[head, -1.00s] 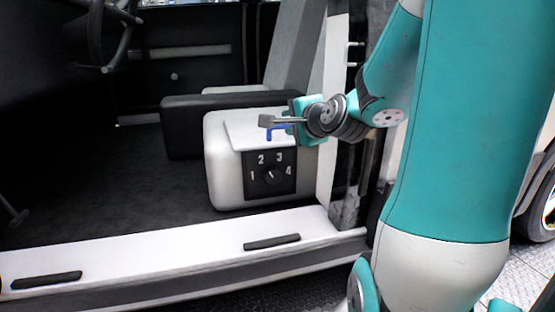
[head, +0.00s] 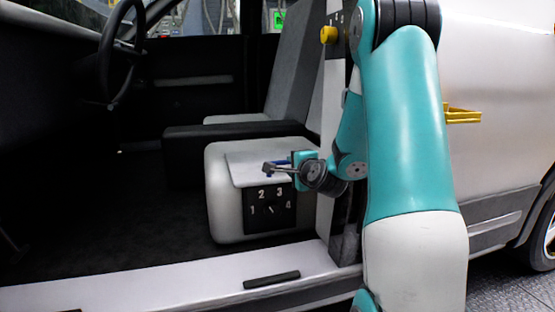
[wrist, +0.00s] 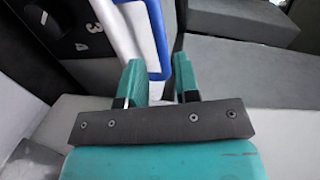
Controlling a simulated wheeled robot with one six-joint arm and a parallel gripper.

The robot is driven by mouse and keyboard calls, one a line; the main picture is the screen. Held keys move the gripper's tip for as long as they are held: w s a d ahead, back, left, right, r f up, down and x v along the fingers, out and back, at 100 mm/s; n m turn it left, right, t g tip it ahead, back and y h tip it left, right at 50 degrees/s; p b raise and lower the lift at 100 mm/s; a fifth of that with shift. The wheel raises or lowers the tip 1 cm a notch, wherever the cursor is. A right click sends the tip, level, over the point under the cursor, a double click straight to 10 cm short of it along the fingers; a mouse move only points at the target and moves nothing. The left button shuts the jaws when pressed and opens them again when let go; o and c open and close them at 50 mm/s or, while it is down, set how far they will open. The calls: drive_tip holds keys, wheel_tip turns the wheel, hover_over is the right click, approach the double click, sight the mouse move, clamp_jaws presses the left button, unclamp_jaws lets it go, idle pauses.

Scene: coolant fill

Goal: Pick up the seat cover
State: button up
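A flat white panel with a blue edge, which looks like the seat cover (head: 245,168), lies on top of the white seat base (head: 226,212). In the wrist view its white face and blue edge piece (wrist: 157,45) run up between the fingers. My gripper (head: 292,163) is at the panel's right side, just above the base. In the wrist view my gripper (wrist: 158,66) is open, with the blue edge between its two teal fingertips. The left finger is close to the blue edge and a gap shows at the right finger. Whether either finger touches it, I cannot tell.
A black panel with a numbered dial (head: 269,209) is on the base's front. A grey seat (head: 290,75) and steering wheel (head: 120,50) are behind. The white door sill (head: 170,275) crosses the front. A door pillar (head: 330,120) stands close to my arm.

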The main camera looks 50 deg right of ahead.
sight(286, 162)
drive_tip(key=x, duration=0.3)
drive_tip(key=shift+w+d+f, duration=0.1)
drive_tip(key=shift+w+f, duration=0.05)
drive_tip(key=shift+w, duration=0.05)
drive_tip(key=b+x, duration=0.2)
drive_tip(key=x, duration=0.2)
drive_tip(key=shift+w+f+b, duration=0.15)
drive_tip(key=shift+b, duration=0.25)
drive_tip(key=shift+w+d, duration=0.25)
drive_tip(key=shift+w, duration=0.2)
clamp_jaws()
